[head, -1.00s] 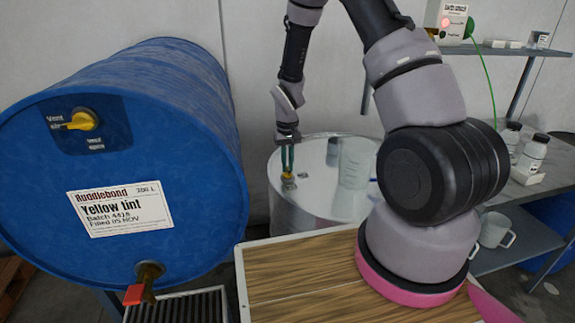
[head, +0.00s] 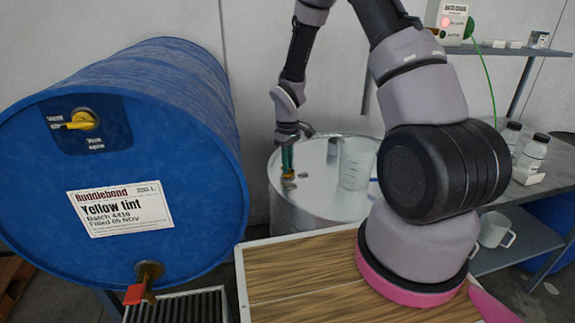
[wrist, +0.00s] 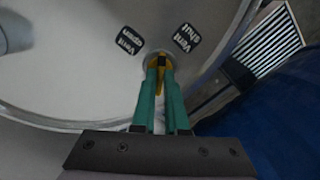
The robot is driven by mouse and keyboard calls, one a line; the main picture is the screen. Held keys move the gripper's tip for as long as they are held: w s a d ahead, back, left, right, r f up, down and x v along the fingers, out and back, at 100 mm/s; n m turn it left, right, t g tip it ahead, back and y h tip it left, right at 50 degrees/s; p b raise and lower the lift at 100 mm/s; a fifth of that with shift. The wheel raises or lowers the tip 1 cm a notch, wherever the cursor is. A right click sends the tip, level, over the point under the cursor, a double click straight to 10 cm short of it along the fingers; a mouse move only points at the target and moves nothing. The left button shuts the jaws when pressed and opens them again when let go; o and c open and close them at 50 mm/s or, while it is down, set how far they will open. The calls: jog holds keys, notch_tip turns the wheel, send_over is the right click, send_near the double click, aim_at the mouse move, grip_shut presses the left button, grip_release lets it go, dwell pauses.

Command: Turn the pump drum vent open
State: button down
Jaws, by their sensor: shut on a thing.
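The pump drum (head: 310,210) is the upright silver drum behind the wooden-topped bench. Its vent, a small yellow knob (wrist: 161,58), sits near the rim of its lid. My gripper (head: 288,174) points down with green fingers, and in the wrist view the fingertips (wrist: 160,72) are closed around the knob. The fingers hide much of the knob, so I cannot tell exactly where it points. On the lid, a "Vent open" label (wrist: 130,41) lies left of the knob and a "Vent shut" label (wrist: 187,38) lies right of it in the wrist view.
A clear jug (head: 357,163) stands on the lid, right of my gripper. The big blue "Yellow tint" drum (head: 180,130) lies at left with its own yellow vent handle (head: 82,120) and a red-handled tap (head: 140,290). A shelf unit with bottles (head: 533,154) is at right.

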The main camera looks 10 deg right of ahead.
jog(key=n, duration=0.5)
jog(key=shift+n, duration=0.3)
jog(key=n, duration=0.5)
dwell(0.4)
jog(key=c, duration=0.9)
grip_release()
jog(key=shift+c, duration=0.2)
notch_tip(320, 180, up, 11)
